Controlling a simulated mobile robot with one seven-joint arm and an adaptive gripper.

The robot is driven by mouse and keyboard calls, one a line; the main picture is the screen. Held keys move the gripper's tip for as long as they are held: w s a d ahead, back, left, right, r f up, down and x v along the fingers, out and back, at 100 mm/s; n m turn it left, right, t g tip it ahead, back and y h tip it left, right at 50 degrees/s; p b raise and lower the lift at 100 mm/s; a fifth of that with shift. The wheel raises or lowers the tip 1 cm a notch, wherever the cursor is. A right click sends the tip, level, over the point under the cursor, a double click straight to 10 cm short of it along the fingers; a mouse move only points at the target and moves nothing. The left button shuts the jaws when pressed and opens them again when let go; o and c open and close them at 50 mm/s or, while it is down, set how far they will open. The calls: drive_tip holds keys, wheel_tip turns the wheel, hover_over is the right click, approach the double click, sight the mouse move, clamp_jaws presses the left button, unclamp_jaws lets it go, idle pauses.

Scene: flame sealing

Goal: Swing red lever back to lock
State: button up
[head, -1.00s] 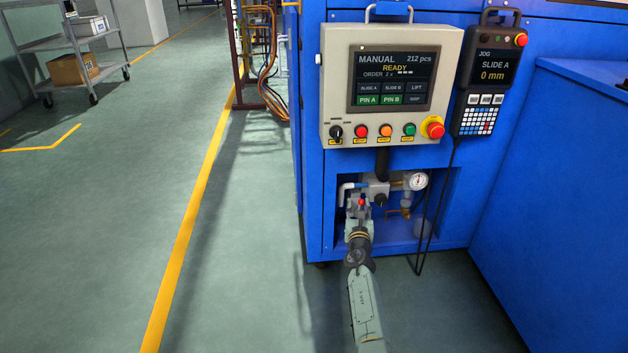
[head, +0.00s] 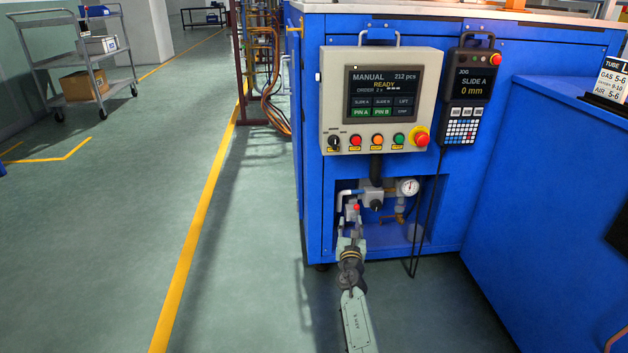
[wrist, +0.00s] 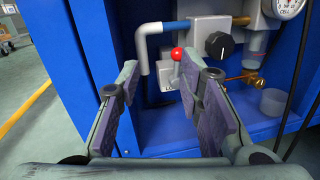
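The red lever shows as a red ball knob (wrist: 177,54) on a short stem in the wrist view, inside the recess of the blue cabinet. In the head view the red knob (head: 356,208) sits just above my gripper (head: 352,238). In the wrist view my gripper (wrist: 163,70) is open, with a finger on each side and nothing between them. The knob appears beyond the fingertips, closer to the right finger, which hides the lower stem. I cannot tell whether that finger touches the lever.
Close around the lever are a grey bent pipe (wrist: 143,48), a black valve knob (wrist: 219,45), a brass fitting (wrist: 249,80) and a pressure gauge (head: 409,187). The control panel (head: 335,110) hangs above the recess. A dark cable hangs at its right.

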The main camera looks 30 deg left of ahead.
drive_tip(key=s+a+r+m+y+p, duration=0.1)
drive_tip(key=s+a+r+m+y, duration=0.1)
drive_tip(key=a+r, duration=0.3)
drive_tip(key=s+a+r+m+y+p, duration=0.2)
drive_tip(key=s+a+r+m, duration=0.1)
drive_tip(key=r, duration=1)
drive_tip(key=shift+s+a+r+t, duration=0.15)
drive_tip(key=shift+s+a+t, duration=0.15)
drive_tip(key=shift+s+a, duration=0.55)
drive_tip(key=shift+o, duration=0.2)
drive_tip(key=shift+w+a, duration=0.2)
drive_tip(key=shift+w, duration=0.05)
